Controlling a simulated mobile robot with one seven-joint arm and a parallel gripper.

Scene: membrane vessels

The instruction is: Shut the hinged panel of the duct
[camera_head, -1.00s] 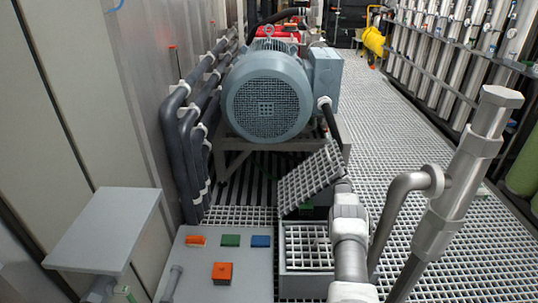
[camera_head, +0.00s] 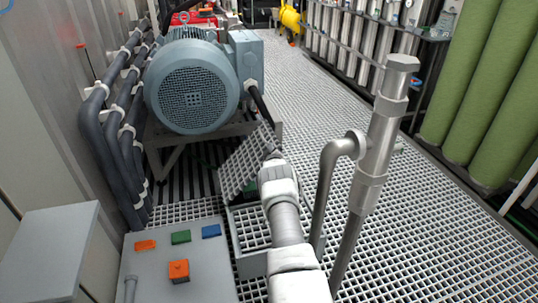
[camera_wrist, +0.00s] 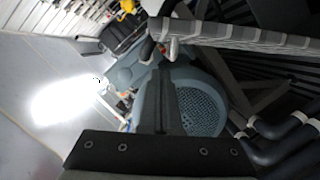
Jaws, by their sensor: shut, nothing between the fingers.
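The hinged panel (camera_head: 246,163) is a grey grating flap. It stands open at a slant over the duct (camera_head: 252,262), a grey rectangular frame with a grid inside. In the wrist view a long grey striped edge (camera_wrist: 240,36), apparently the panel's, crosses the upper right. My gripper (camera_head: 272,156) is at the panel's raised right edge, largely hidden behind my own wrist. In the wrist view my dark gripper (camera_wrist: 171,62) is shut and empty, its fingers pointing up toward that edge. I cannot tell whether they touch it.
A blue-grey motor (camera_head: 193,88) stands behind the panel. A vertical metal pipe (camera_head: 377,150) with a bent branch rises right of my arm. A grey plate (camera_head: 205,262) with coloured blocks lies left of the duct. Grating floor (camera_head: 440,240) is open to the right.

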